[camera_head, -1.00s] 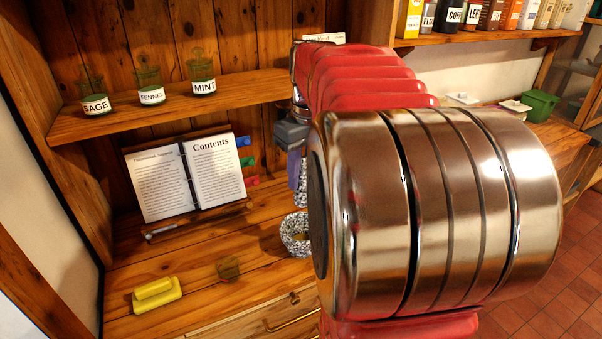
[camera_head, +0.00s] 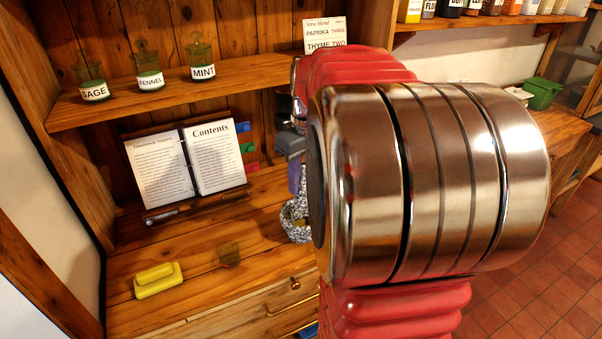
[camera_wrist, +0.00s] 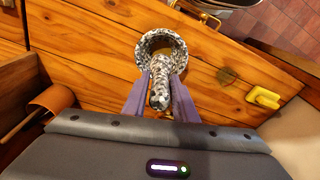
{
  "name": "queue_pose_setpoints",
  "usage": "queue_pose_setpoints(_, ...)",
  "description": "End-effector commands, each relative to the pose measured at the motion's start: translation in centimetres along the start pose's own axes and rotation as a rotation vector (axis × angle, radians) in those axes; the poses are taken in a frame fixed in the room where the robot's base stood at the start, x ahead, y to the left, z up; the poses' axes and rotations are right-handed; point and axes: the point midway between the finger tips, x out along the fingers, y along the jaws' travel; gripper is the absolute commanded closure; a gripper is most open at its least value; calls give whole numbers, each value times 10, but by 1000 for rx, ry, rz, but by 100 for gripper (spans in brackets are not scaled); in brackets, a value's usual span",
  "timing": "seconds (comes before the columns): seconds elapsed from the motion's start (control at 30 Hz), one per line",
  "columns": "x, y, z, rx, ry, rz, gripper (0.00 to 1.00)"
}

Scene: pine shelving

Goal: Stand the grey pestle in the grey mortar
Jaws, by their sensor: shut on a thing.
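The grey speckled mortar (camera_head: 288,222) stands on the wooden worktop, partly hidden by my arm; it also shows in the wrist view (camera_wrist: 144,48). My gripper (camera_wrist: 163,82) has purple fingers and is shut on the grey speckled pestle (camera_wrist: 159,92). In the wrist view the pestle's far end overlaps the mortar's opening. I cannot tell whether it touches the mortar's inside. In the head view my gripper (camera_head: 294,180) is just above the mortar, with the pestle mostly hidden there.
A yellow handled block (camera_head: 158,280) and a small see-through brownish object (camera_head: 229,255) lie left of the mortar. An open recipe book (camera_head: 188,165) stands behind. Labelled jars (camera_head: 150,80) line the shelf above.

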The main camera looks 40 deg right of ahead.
Motion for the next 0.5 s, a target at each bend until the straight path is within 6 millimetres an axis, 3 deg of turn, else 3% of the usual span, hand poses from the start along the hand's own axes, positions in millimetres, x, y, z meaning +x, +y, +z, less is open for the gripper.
queue_pose_setpoints(0.5, 29, 0, 3, 0, 0, 0, 97)
